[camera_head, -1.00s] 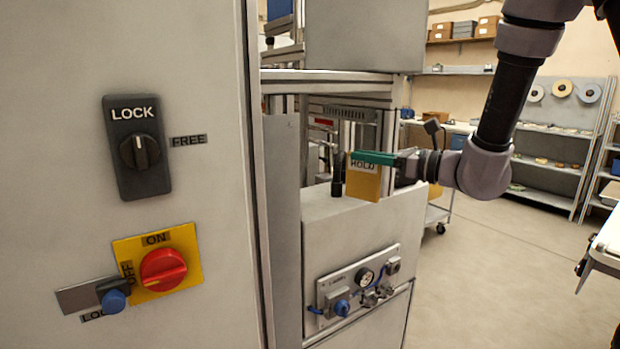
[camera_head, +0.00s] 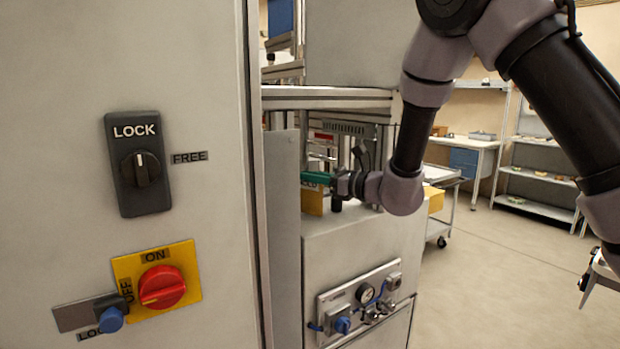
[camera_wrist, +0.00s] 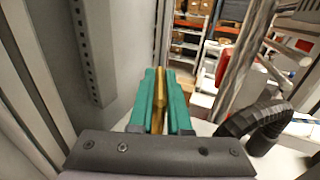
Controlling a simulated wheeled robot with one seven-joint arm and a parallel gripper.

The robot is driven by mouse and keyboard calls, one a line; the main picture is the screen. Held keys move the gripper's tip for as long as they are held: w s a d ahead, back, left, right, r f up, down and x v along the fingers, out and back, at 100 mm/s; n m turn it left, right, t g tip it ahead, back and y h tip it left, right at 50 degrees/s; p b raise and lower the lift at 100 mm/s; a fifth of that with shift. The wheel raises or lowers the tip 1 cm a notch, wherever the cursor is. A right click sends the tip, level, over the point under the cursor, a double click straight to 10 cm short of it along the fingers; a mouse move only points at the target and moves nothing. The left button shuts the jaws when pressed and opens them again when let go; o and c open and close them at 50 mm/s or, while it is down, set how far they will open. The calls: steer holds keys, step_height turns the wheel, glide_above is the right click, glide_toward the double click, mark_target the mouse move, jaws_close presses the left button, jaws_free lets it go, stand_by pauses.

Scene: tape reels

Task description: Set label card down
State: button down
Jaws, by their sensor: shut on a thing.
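The yellow label card (camera_head: 312,201) is held upright in my gripper (camera_head: 316,178), with its dark lettering at the top edge mostly covered by the green fingers. In the wrist view the card (camera_wrist: 159,88) shows edge-on as a thin yellow strip between the two green fingers of my gripper (camera_wrist: 159,98). The card is at the left end of the grey cabinet top (camera_head: 345,222), beside the tall panel. I cannot tell whether its lower edge touches anything.
A tall grey panel (camera_head: 284,190) stands just left of the card. A black hose (camera_wrist: 262,122) bends up at the right in the wrist view. The large cabinet front with a lock switch (camera_head: 138,165) and red knob (camera_head: 162,287) fills the left. Floor at right is open.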

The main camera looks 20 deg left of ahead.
steer(key=shift+f, duration=0.2)
steer(key=c, duration=0.9)
jaws_free()
steer(key=shift+o, duration=0.2)
